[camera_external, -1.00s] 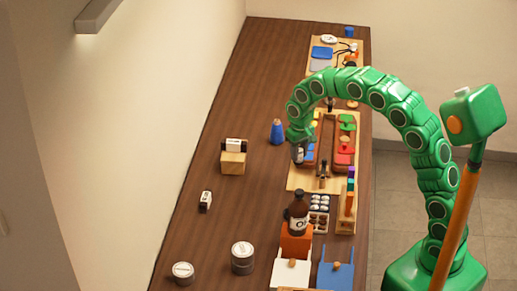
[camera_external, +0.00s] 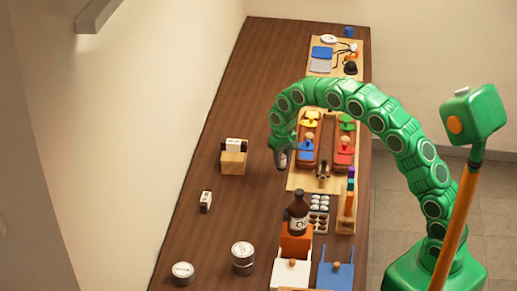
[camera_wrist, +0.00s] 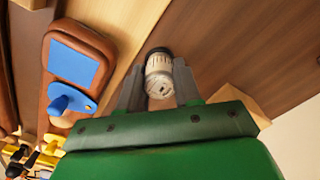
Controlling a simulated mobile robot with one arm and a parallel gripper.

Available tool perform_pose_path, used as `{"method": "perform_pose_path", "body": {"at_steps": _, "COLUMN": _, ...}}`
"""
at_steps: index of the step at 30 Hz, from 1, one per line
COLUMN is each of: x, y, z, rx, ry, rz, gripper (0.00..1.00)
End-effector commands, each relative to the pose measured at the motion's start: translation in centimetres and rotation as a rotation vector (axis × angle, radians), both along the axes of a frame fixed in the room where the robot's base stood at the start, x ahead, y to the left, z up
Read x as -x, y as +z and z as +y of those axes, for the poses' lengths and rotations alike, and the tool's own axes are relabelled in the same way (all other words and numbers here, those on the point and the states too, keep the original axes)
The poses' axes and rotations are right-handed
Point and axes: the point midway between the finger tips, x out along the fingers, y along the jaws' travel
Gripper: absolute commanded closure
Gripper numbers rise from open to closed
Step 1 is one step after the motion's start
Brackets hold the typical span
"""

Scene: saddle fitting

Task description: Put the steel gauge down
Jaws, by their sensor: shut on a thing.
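My gripper (camera_external: 281,158) hangs down over the dark table, just left of the wooden board with the saddles. In the wrist view my gripper (camera_wrist: 159,88) is shut on the steel gauge (camera_wrist: 159,78), a short pale cylinder with markings and a dark cap, between its two grey fingers. The gauge also shows as a small grey shape below the arm in the external view (camera_external: 282,160). I cannot tell whether it touches the table.
The wooden board (camera_external: 298,184) carries brown saddle pieces with coloured parts to the right. A wooden block (camera_external: 233,163) with a black-and-white device stands left. A brown bottle (camera_external: 298,212) stands nearer the camera. Bare table (camera_external: 250,200) lies between. The blue bottle is hidden now.

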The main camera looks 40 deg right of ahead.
Motion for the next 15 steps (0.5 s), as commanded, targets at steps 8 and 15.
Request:
{"method": "perform_pose_path", "body": {"at_steps": 8, "x": -0.4, "y": -2.3, "z": 0.1, "rx": 0.001, "ry": 0.0, "rz": 0.004, "gripper": 1.0}}
{"method": "perform_pose_path", "body": {"at_steps": 15, "x": -0.5, "y": -3.6, "z": 0.1, "rx": 0.001, "ry": 0.0, "rz": -0.001, "gripper": 1.0}}
